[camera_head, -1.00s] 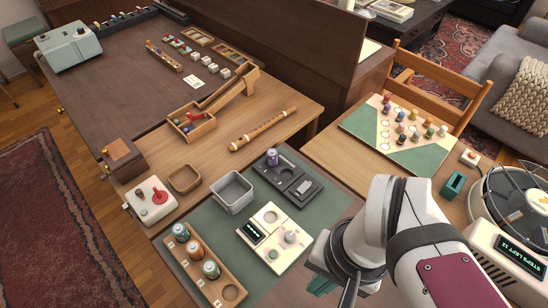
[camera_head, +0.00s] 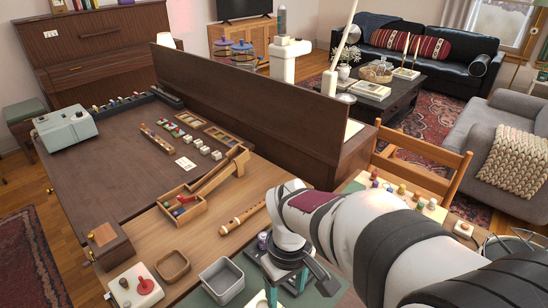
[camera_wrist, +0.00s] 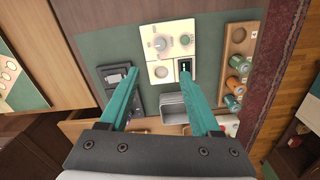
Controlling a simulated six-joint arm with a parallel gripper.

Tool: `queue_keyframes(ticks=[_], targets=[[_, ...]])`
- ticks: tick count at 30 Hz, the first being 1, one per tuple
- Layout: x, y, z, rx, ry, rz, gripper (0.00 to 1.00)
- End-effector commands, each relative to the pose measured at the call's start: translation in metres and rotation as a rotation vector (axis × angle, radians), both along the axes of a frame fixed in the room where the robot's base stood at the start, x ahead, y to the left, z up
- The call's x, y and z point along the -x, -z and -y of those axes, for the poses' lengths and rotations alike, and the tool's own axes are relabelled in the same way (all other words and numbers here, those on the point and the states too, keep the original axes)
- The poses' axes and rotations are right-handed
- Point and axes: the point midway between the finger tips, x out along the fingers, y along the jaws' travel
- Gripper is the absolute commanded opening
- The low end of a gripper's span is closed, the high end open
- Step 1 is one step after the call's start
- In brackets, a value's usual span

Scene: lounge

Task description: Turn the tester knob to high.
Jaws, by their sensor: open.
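The tester (camera_wrist: 168,51) is a cream panel in the upper middle of the wrist view, on a green mat. It has a raised knob (camera_wrist: 160,43) at its upper left, a smaller round grey part (camera_wrist: 184,40) at upper right, a dark display and a round recess. The knob's setting is too small to read. My gripper (camera_wrist: 159,75) has its two teal fingers spread, with nothing between them. It is above the table and apart from the tester.
A grey bin (camera_wrist: 173,107) stands beside the tester. A white box with a red knob (camera_head: 139,286) is front left.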

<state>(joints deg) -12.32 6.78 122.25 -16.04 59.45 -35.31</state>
Motion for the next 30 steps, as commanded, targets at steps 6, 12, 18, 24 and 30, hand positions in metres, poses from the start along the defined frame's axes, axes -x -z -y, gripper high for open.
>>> queue_keyframes(ticks=[6,12,18,24,30], targets=[[0.003,0.059,0.001,0.001,0.003,-0.009,0.64],[0.003,0.116,0.001,0.000,0.007,-0.009,0.64],[0.002,0.144,0.001,-0.001,0.008,-0.004,0.64],[0.002,0.150,0.001,-0.001,0.008,-0.002,0.64],[0.002,0.149,0.001,-0.001,0.008,-0.002,0.53]])
